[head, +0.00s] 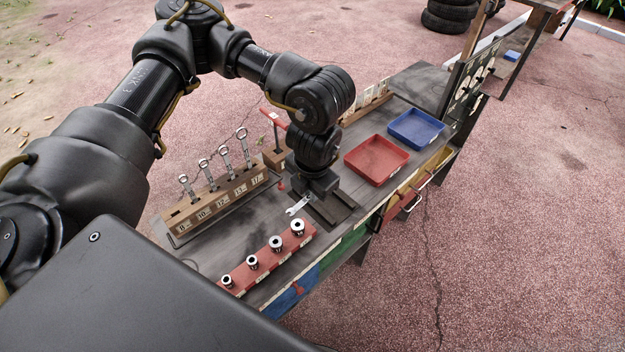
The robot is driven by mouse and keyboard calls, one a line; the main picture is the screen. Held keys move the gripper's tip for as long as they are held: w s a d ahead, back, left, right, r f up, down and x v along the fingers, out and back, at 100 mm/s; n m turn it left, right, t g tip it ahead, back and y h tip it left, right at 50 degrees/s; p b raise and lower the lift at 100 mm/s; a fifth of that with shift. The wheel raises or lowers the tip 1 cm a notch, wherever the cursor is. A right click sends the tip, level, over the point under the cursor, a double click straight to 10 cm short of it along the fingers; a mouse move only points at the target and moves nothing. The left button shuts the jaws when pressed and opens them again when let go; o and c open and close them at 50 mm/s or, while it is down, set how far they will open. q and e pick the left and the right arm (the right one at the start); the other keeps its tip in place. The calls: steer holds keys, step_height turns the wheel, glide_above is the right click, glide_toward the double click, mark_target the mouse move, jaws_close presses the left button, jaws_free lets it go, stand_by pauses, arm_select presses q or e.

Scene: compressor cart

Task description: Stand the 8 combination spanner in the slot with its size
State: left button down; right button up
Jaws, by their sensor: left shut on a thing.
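My left gripper (327,211) is low over the cart top, pointing down, and is shut on a small silver spanner. The open-jaw end of the spanner (297,206) sticks out to the left of the fingers; the rest is hidden by the gripper. The wooden spanner rack (220,204) stands to the left of the gripper, with size labels along its front. Several spanners stand upright in it. The leftmost slot, at the label that looks like 8 (182,227), has no spanner standing in it. My right gripper is not in view.
A red rail (262,262) with several sockets stands near the front edge. A red tray (376,160) and a blue tray (416,130) are to the right. A red-handled tool (273,117) stands behind the gripper. Bare cart top lies between rack and socket rail.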

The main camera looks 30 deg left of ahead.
arm_select(q)
steer(key=s+d+r+m+g+h, duration=0.1)
steer(key=d+m, duration=0.6)
steer(key=m, duration=0.9)
steer(key=s+d+r+m+g+h, duration=0.1)
steer(key=s+d+r+m, duration=0.3)
steer(key=m, duration=1.2)
steer(key=d, duration=0.3)
steer(key=shift+d+m+g+h, duration=0.3)
steer(key=shift+m+g+h, duration=0.1)
